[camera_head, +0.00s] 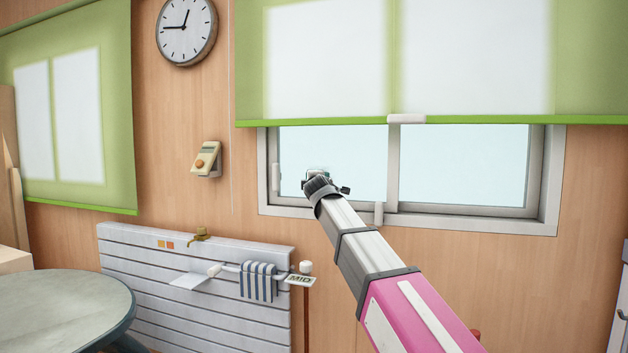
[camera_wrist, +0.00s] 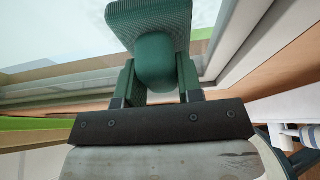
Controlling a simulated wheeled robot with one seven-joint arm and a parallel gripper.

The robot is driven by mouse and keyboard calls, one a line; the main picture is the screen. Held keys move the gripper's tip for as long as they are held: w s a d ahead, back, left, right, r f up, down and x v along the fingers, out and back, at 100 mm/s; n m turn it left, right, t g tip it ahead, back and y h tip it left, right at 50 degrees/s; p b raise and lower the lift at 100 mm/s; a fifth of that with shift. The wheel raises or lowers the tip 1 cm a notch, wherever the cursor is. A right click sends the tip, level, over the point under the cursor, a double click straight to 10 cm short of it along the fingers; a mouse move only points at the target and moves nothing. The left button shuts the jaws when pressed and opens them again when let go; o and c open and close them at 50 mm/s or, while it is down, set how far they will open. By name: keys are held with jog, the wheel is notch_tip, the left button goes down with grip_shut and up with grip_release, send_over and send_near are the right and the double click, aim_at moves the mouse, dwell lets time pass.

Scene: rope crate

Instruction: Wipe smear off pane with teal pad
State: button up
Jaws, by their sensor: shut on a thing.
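The teal pad (camera_wrist: 150,15) shows in the wrist view, with a rounded teal grip (camera_wrist: 156,62) below it. My gripper (camera_wrist: 156,85) is shut on that grip, one finger on each side. In the head view my gripper (camera_head: 320,184) is in front of the left window pane (camera_head: 345,150), near its lower left part. The pane also shows in the wrist view (camera_wrist: 50,30), behind the pad. I cannot tell whether the pad touches the glass. No smear can be made out clearly; the arm and pad hide part of the pane.
A green blind (camera_head: 470,60) hangs over the window's upper part. The white window frame (camera_head: 480,222) surrounds the panes. Below are a white radiator (camera_head: 140,262) with a striped towel (camera_head: 258,282) on a rail, and a round table (camera_head: 60,305) at lower left.

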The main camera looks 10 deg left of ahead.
jog(key=shift+f, duration=1.25)
jog(key=shift+r, duration=0.1)
jog(key=shift+w+r, duration=0.15)
jog(key=shift+r, duration=2.05)
jog(key=shift+s+a, duration=0.1)
jog(key=shift+s, duration=0.7)
jog(key=s, duration=0.5)
jog(key=shift+a, duration=0.2)
